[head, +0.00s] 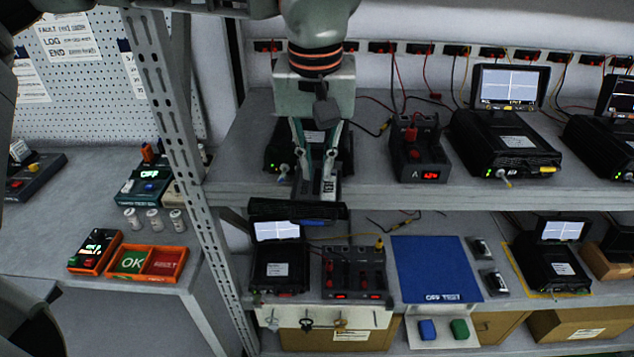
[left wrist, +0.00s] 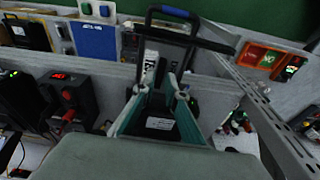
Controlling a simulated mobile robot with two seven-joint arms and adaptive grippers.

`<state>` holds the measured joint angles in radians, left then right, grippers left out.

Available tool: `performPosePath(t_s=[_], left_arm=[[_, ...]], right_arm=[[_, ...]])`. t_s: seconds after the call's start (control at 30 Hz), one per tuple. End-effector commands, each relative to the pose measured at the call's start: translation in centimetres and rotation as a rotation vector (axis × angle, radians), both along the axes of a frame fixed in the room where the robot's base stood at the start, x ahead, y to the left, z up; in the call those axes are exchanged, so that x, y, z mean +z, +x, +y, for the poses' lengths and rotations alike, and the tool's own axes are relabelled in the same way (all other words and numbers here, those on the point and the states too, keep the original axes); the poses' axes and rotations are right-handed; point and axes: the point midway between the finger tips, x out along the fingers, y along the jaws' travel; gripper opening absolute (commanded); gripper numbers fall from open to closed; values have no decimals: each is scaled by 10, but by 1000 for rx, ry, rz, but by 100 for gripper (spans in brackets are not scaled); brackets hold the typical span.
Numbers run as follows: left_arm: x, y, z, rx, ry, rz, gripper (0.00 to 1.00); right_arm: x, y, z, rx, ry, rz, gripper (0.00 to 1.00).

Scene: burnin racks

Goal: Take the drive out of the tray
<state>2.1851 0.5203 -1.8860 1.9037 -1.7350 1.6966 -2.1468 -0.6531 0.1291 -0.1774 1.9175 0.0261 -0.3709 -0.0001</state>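My left gripper (head: 316,172) reaches down at the upper shelf's front edge, its two fingers apart. It also shows in the left wrist view (left wrist: 162,88), with a gap between the fingertips. Just beyond them lies the drive (head: 328,188), a dark piece with a white printed label, which also shows in the wrist view (left wrist: 149,66). It lies in the black tray (head: 265,208), which sticks out past the shelf edge and has a blue handle (head: 318,222). Contact between fingers and drive cannot be told. The unit behind (head: 281,155) is partly hidden by the gripper. My right gripper is not visible.
A red-switched power supply (head: 420,155) and a unit with a screen (head: 503,140) stand to the right. Below are another unit (head: 280,265) and a blue mat (head: 436,268). A slotted rack post (head: 180,130) rises at left. An orange OK tray (head: 147,262) lies on the left bench.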

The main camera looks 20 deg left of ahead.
Motion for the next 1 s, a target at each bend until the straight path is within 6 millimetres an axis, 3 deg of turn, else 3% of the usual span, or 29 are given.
performPosePath(t_s=[0.1,0.27,0.4,0.5,0.83,1.0], left_arm=[[-14,2,1,0,1,2,12],[-20,3,1,0,0,-1,12],[-20,3,1,0,-1,-1,12],[-20,3,1,0,-1,0,0],[-19,3,1,1,-1,-1,0],[-3,4,0,2,-1,-4,0]], right_arm=[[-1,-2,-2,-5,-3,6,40],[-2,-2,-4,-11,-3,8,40],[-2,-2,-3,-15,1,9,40],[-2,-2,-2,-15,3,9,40],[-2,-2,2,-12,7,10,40],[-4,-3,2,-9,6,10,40]])
